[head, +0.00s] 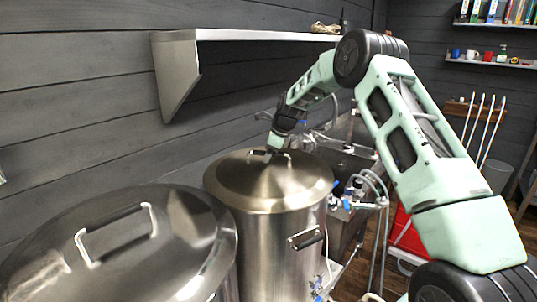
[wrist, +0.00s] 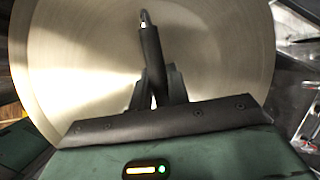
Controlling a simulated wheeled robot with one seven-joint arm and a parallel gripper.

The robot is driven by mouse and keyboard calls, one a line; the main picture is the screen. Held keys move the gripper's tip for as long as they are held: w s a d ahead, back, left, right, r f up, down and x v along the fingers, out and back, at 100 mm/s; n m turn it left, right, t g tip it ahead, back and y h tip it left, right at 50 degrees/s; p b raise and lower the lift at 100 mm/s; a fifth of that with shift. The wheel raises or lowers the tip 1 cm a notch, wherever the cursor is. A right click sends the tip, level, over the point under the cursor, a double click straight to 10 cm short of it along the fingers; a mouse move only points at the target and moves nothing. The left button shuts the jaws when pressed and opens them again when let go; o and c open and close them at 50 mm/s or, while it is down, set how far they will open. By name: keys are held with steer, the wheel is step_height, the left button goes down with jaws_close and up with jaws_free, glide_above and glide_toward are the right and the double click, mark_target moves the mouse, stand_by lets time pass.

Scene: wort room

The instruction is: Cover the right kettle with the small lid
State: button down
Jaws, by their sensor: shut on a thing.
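The small lid (head: 240,182) is a round, shiny steel disc with a loop handle on top. It lies level over the right kettle (head: 262,235), lined up with its rim; no gap shows from here, but I cannot tell whether it bears its full weight there. My gripper (head: 276,148) comes down from behind on the lid's handle. In the wrist view my gripper (wrist: 155,92) is shut on the dark grip of the handle (wrist: 150,50), with the brushed lid (wrist: 80,50) filling the view behind. The kettle's mouth is hidden.
The left kettle, close by at the front left, carries a larger lid (head: 185,240) with its own handle (head: 115,222). A steel wall shelf (head: 250,36) hangs above and behind. A sink (head: 345,160) with hoses and bottles stands behind and right of the right kettle.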

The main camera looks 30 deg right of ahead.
steer(key=c, duration=1.3)
jaws_free()
steer(key=shift+r, duration=0.15)
steer(key=b+v, duration=0.4)
steer(key=v, duration=1.3)
steer(key=shift+s+r+b, duration=0.1)
steer(key=shift+r+b, duration=0.05)
steer(key=shift+b, duration=0.2)
steer(key=shift+a, duration=0.1)
